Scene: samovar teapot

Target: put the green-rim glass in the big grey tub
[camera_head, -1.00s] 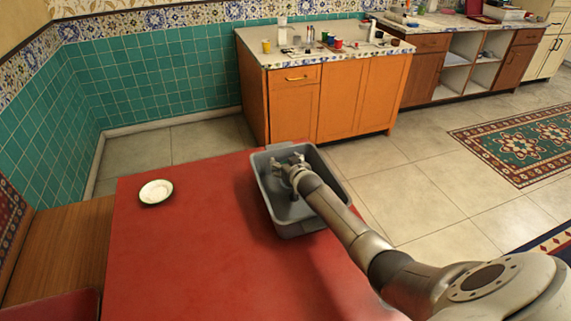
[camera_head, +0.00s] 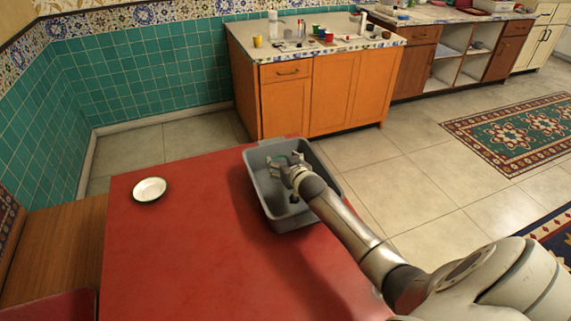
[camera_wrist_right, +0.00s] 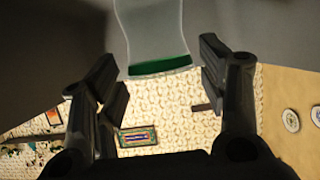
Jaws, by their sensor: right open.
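The clear glass with a green rim (camera_wrist_right: 155,35) shows in the right wrist view, between and beyond the fingers, against a grey surface. Its rim points toward the wrist camera. The big grey tub (camera_head: 283,221) sits at the right edge of the red table. My right gripper (camera_head: 287,163) is over the far part of the tub. It is open, and the wrist view shows its fingers (camera_wrist_right: 156,65) spread on both sides of the glass with gaps. In the head view a faint greenish patch shows at the fingers; the glass is mostly hidden there. My left gripper is not in view.
The red table (camera_head: 190,250) has wide free room left of the tub. A white dark-rimmed saucer (camera_head: 150,189) lies at its far left. An orange cabinet (camera_head: 330,95) with cups and small items on top stands behind.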

